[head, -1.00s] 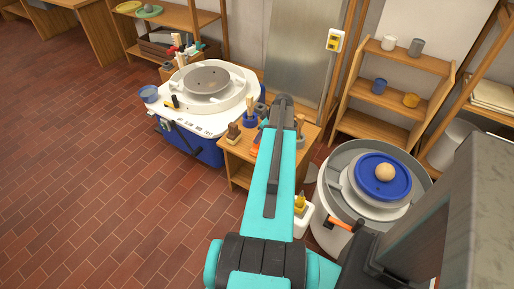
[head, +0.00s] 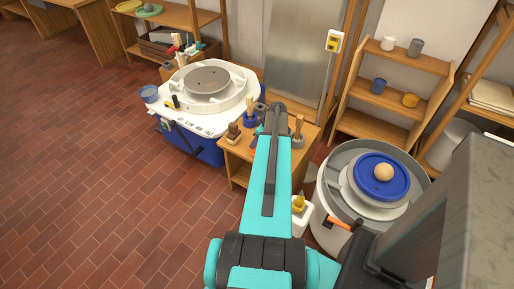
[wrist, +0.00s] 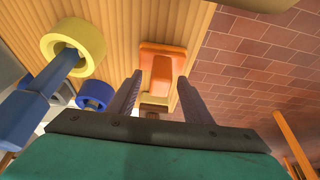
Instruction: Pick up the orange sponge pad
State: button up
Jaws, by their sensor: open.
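The orange sponge pad (wrist: 162,70) lies on the wooden table top (wrist: 118,28), close to its edge, in the wrist view. My gripper (wrist: 160,79) is open, its two fingers spread to the left and right of the pad in that picture. Nothing is held, and I cannot tell the height gap between fingertips and pad.
A yellow ring-shaped holder (wrist: 73,46) and a blue one (wrist: 95,95) stand left of my fingers in the wrist view. A pottery wheel (head: 208,84) is left of the table. Another wheel with a blue bat (head: 370,185) is to the right. Brick floor (head: 90,190) is clear at left.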

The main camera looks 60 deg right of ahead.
grip_shut()
jog(key=shift+r, duration=0.1)
dwell(0.3)
jog(key=shift+r+b, duration=0.75)
jog(key=shift+r, duration=4.2)
jog(key=c, duration=0.8)
grip_release()
grip_shut()
